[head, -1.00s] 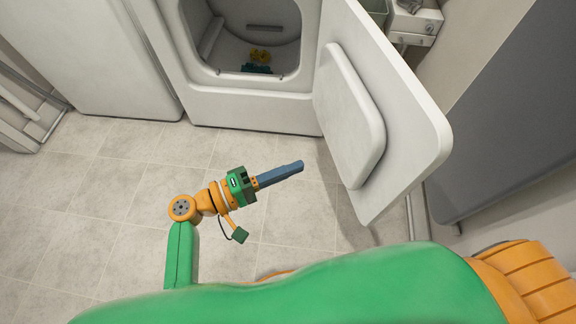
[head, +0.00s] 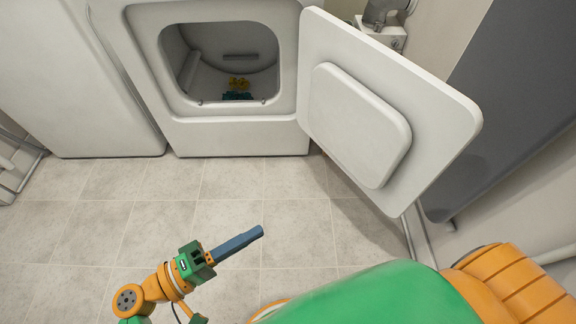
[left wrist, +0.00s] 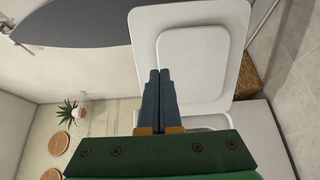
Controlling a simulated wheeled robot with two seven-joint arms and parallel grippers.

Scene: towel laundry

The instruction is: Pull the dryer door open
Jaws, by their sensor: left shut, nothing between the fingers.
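The white dryer (head: 240,137) stands at the top of the head view with its drum opening uncovered. Its door (head: 440,100) is swung wide open to the right, its inner panel (head: 360,125) facing me. Yellow and teal cloth (head: 238,90) lies inside the drum. My left gripper (head: 261,231) is shut and empty over the floor, apart from the door and to its lower left. In the left wrist view the shut fingers (left wrist: 160,75) point toward the open door (left wrist: 237,60). My right gripper does not show.
Another white appliance (head: 75,90) stands left of the dryer. A dark grey panel (head: 510,100) is at the right, beyond the door. The tiled floor (head: 200,195) in front of the dryer is clear. A plant (left wrist: 67,112) shows in the left wrist view.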

